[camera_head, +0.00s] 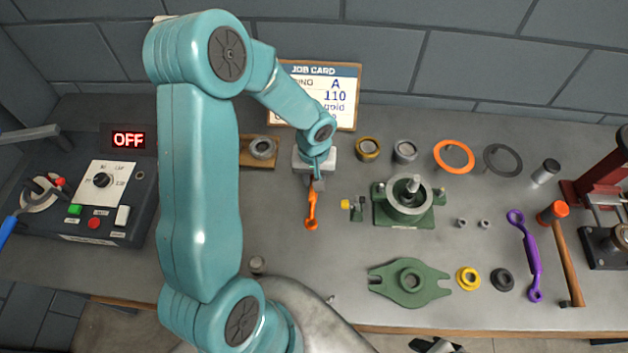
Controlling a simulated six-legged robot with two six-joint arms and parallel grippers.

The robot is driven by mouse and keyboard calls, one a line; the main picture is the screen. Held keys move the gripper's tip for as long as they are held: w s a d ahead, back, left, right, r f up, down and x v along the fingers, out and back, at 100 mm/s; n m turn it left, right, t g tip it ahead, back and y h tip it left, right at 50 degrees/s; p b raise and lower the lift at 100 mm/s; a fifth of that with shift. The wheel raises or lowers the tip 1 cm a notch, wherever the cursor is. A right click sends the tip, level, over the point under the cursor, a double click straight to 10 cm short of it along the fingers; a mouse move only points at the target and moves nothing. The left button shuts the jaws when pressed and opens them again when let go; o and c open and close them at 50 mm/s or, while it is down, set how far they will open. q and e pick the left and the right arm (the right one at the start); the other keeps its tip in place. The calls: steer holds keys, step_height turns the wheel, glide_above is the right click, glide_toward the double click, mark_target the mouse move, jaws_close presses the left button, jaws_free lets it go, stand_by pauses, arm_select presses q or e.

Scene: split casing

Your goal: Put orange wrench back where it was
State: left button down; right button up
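The orange wrench (311,211) is left of the middle of the bench, its lower ring end pointing toward the front edge. My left gripper (316,184) is at the wrench's upper end and appears shut on it; the fingers are small and partly hidden by the wrist. I cannot tell whether the wrench touches the bench or hangs just above it. My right gripper is not in view.
A green vise-like fixture (391,208) and small yellow-knobbed part (346,204) stand to the right. A green flange plate (408,284), purple wrench (532,255) and hammer (567,260) lie further right. A control box (92,200) reading OFF is left. A job card (345,95) stands behind.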

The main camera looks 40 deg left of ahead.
arm_select(q)
steer(key=shift+s+r, duration=0.1)
steer(key=shift+r, duration=0.05)
steer(key=shift+d+f+b, duration=0.1)
steer(key=shift+f+b, duration=0.1)
steer(key=shift+b, duration=0.1)
steer(key=c, duration=0.9)
jaws_free()
